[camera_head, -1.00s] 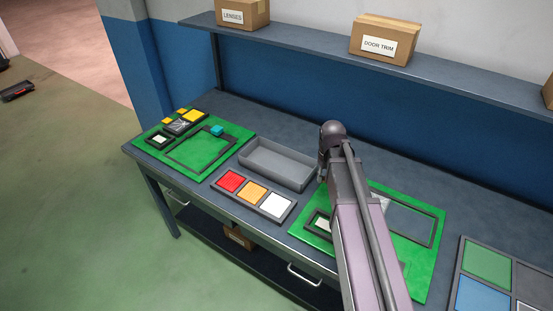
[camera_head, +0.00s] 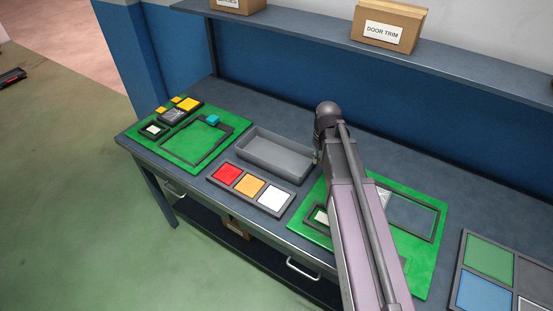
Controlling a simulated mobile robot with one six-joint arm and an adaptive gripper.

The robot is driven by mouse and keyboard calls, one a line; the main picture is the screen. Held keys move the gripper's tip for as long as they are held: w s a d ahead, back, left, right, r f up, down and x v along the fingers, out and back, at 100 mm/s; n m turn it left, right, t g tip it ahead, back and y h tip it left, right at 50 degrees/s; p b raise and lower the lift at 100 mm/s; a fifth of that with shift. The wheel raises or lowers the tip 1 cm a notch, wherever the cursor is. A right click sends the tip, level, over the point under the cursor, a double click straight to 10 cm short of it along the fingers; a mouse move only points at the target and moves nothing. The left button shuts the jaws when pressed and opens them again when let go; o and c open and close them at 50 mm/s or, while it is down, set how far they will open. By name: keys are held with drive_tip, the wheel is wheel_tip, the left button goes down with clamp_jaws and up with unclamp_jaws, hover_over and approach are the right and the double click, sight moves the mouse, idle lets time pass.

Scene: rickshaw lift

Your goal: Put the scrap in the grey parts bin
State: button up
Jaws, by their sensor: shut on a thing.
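The grey parts bin (camera_head: 272,155) is an open, shallow tray on the workbench, between the two green boards. The part of its inside that shows is empty. My arm comes up from the lower right. A small dark part of my gripper (camera_head: 317,158) shows at the bin's right end, beside my arm. The fingertips are hidden behind the arm. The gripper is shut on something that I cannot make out. I cannot pick out the scrap for certain; a teal block (camera_head: 213,120) lies on the left green board (camera_head: 181,152).
A tray with red, orange and white tiles (camera_head: 249,187) stands in front of the bin. The right green board (camera_head: 425,255) lies partly under my arm in the view. A divided tray (camera_head: 489,257) is at the right. A shelf (camera_head: 300,38) with cartons runs above the bench.

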drive_tip(key=w+a+n, duration=0.4)
drive_tip(key=w+a, duration=0.2)
drive_tip(key=n, duration=0.4)
hover_over(276, 159)
drive_tip(key=shift+d+f, duration=0.1)
drive_tip(key=shift+f, duration=0.05)
wheel_tip(276, 159, down, 6)
drive_tip(key=b, duration=0.6)
drive_tip(key=shift+f+b, duration=0.15)
drive_tip(key=shift+b, duration=0.15)
drive_tip(key=shift+f+b, duration=1.8)
drive_tip(key=o, duration=0.7)
